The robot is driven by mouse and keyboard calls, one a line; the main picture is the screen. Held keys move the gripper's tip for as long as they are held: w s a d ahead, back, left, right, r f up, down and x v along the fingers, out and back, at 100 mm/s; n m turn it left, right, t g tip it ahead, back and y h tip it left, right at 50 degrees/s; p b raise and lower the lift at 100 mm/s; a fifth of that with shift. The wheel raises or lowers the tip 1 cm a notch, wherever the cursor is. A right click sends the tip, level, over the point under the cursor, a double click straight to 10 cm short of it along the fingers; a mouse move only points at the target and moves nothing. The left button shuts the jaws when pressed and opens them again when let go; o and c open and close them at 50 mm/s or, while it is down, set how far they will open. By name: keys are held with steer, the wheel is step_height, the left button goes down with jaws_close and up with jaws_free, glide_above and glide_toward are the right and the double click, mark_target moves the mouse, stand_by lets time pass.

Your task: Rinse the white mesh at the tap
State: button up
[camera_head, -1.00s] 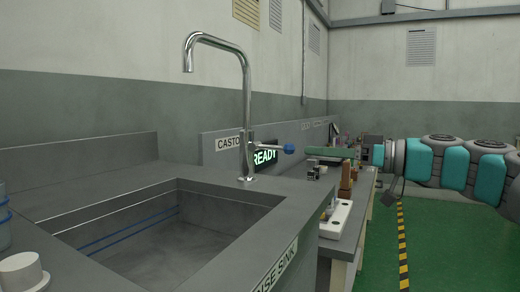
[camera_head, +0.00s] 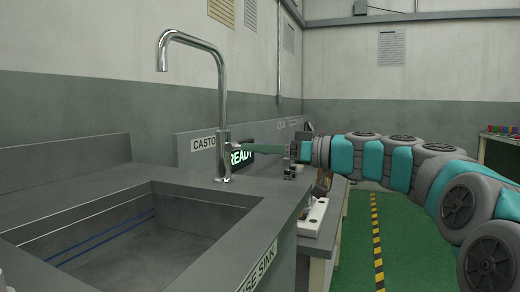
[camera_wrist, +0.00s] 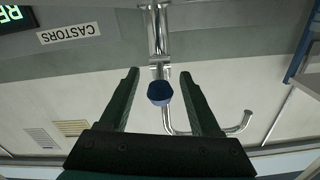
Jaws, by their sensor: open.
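The chrome tap (camera_head: 221,105) stands at the back right rim of the sink (camera_head: 150,188), its spout curving over the basin. In the wrist view the tap (camera_wrist: 157,30) shows upside down with its blue handle knob (camera_wrist: 160,91). My gripper (camera_wrist: 159,74) is open, with one green finger on each side of the knob and a visible gap to both. In the head view my gripper (camera_head: 256,155) reaches to the tap body and covers the knob. I cannot make out the white mesh in any view. No water shows at the spout.
A "CASTORS" sign (camera_wrist: 68,33) and a lit "READY" display (camera_head: 241,157) are behind the tap. A white holder (camera_head: 313,217) stands on the bench right of the sink. The green floor with its striped line (camera_head: 377,240) is clear.

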steer(key=shift+c, duration=0.2)
jaws_close()
stand_by(1.1)
